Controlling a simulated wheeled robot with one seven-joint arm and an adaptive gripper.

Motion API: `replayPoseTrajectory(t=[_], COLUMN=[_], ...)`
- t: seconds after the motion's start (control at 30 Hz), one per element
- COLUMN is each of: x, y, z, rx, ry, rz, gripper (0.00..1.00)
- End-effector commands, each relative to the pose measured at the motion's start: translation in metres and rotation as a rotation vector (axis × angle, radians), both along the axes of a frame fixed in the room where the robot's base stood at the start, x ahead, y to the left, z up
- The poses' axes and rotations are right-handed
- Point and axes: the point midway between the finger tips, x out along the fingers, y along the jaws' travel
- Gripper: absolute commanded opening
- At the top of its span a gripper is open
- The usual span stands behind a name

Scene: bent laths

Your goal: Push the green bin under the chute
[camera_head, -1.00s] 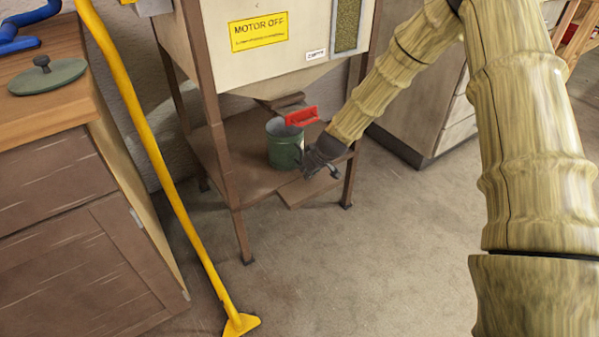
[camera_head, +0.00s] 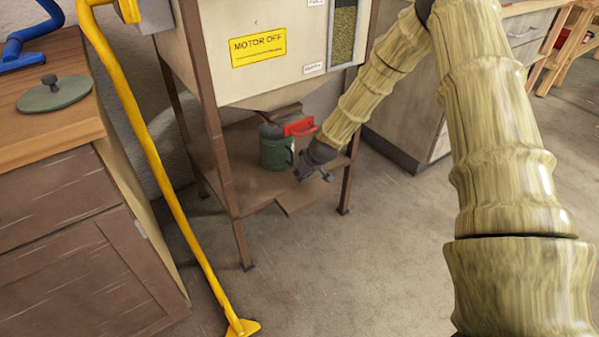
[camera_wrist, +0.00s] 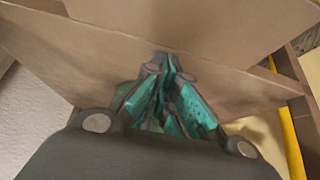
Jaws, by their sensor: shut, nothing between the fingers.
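The green bin (camera_head: 275,154) stands upright on the brown lower shelf of the stand in the head view. Its dark grey top lies just below the chute (camera_head: 280,114), next to a red handle (camera_head: 299,127). I cannot tell whether the grey is the bin's inside or something in it. My gripper (camera_head: 316,175) is to the right of the bin, low over the shelf, and looks slightly apart from it. In the wrist view my gripper (camera_wrist: 166,75) shows its teal finger pads close together, shut and empty. The bin cannot be made out clearly there.
The shelf (camera_head: 238,188) has a protruding front board and brown legs around it. A yellow pole (camera_head: 165,185) stands in front at the left, beside a wooden cabinet (camera_head: 70,240). A grey drawer cabinet (camera_head: 405,125) is at the right. The floor (camera_head: 340,270) in front is clear.

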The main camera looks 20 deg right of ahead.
Motion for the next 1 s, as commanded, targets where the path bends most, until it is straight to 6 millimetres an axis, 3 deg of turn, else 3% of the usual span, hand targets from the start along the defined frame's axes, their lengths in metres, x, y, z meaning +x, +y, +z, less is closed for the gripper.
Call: replayPoseTrajectory(t=[0.13,0.4,0.6,1.0], x=[-0.016,-0.040,-0.055,-0.065], y=[0.001,-0.005,-0.008,-0.009], z=[0.003,0.051,0.074,0.084], rx=[0.002,0.001,0.000,0.000], ry=[0.001,-0.002,-0.001,0.003], rz=[0.006,0.006,0.007,0.005], gripper=[0.00,0.00,0.00,0.00])
